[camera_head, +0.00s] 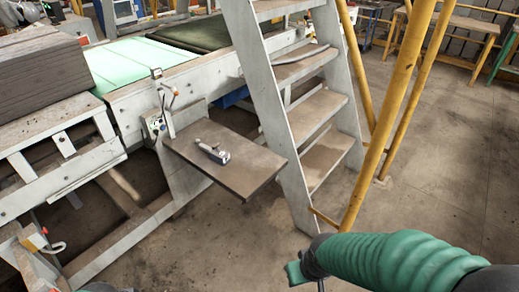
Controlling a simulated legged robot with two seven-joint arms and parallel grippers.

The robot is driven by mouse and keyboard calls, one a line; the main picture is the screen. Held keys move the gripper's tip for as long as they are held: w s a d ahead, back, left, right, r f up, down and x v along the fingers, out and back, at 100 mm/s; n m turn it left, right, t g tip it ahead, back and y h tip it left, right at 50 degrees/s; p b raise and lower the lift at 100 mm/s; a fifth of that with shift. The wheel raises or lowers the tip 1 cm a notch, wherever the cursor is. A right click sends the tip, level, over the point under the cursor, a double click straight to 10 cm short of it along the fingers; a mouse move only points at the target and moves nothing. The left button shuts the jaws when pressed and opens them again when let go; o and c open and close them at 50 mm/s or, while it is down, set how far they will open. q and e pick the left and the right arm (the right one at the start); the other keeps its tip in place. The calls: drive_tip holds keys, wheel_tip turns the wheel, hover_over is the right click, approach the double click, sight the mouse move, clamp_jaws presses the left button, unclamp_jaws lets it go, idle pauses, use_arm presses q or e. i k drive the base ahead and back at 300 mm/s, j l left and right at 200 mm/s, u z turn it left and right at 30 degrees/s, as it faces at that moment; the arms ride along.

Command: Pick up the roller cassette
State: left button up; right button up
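A small grey metal piece (213,152), which looks like the roller cassette, lies on a brown shelf (245,178) fixed to the side of the conveyor frame. Nothing touches it from above. My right arm comes in from the lower right in a green ribbed sleeve. Its gripper (300,273) is at the bottom edge, well below and right of the shelf, partly cut off; I cannot tell whether it is open. My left gripper is not in view; a dark rounded shape shows at the bottom left edge.
A grey metal ladder (318,110) and yellow posts (388,115) stand right of the shelf. A lever and switch box (155,125) sit at its back left corner. The conveyor (150,62) and a stacked slab pile (38,75) lie behind. Concrete floor in front is open.

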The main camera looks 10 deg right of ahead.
sight(219, 157)
drive_tip(key=u, duration=2.35)
drive_tip(key=z, duration=2.45)
drive_tip(key=i+j+u, duration=0.2)
drive_tip(key=i, duration=0.55)
drive_tip(key=i+l+u, duration=0.15)
drive_tip(key=i, duration=0.6)
drive_tip(key=i+l+u, duration=0.2)
drive_tip(key=i, duration=0.55)
drive_tip(key=j, duration=0.1)
